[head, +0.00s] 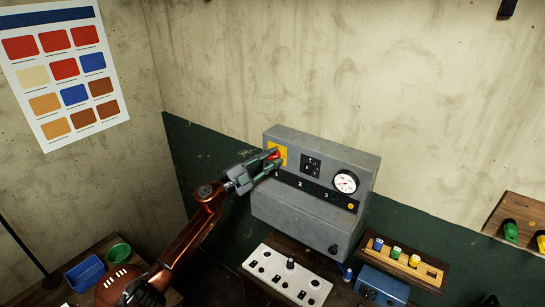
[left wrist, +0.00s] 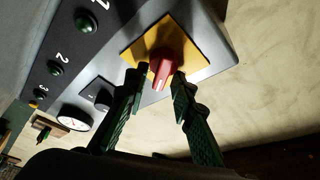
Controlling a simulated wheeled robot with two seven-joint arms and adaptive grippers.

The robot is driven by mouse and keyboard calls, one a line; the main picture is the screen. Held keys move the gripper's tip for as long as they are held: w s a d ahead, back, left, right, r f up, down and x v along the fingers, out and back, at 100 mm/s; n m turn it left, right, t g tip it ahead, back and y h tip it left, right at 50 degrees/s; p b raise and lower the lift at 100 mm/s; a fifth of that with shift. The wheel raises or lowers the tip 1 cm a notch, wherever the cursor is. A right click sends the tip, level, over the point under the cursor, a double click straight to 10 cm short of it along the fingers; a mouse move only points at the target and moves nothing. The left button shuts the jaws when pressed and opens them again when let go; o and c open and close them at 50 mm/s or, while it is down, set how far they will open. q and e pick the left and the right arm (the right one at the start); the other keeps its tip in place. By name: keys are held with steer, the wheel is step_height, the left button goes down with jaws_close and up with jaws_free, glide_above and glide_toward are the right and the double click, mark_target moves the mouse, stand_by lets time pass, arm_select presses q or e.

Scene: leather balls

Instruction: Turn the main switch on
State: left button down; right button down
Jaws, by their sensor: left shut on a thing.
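The main switch is a red rotary knob (head: 273,154) on a yellow plate (head: 282,151) at the upper left of the grey control box (head: 300,210). In the left wrist view, the red knob (left wrist: 163,66) sits on the yellow plate (left wrist: 150,42), with its handle between my fingers. My left gripper (head: 275,160) reaches the box from the left and is shut on the knob, one green finger on each side. The fingers partly hide the knob in the head view. My right gripper is not seen.
The box also has a black selector (head: 311,165), a numbered dark strip and a round gauge (head: 345,182). Below stand a white panel (head: 287,275) with knobs and a wooden tray (head: 430,273) of coloured pieces.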

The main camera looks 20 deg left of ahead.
arm_select(q)
steer(key=m+g+p, duration=0.1)
steer(key=m, duration=0.3)
steer(key=shift+m+g, duration=0.3)
steer(key=shift+g, duration=0.1)
steer(key=shift+f+m+g+y+p, duration=0.2)
steer(key=shift+m+g+y+p, duration=0.25)
steer(key=shift+m, duration=0.65)
steer(key=shift+f, duration=0.1)
steer(key=c, duration=2)
jaws_free()
steer(key=v, duration=1.2)
steer(key=shift+f, duration=0.1)
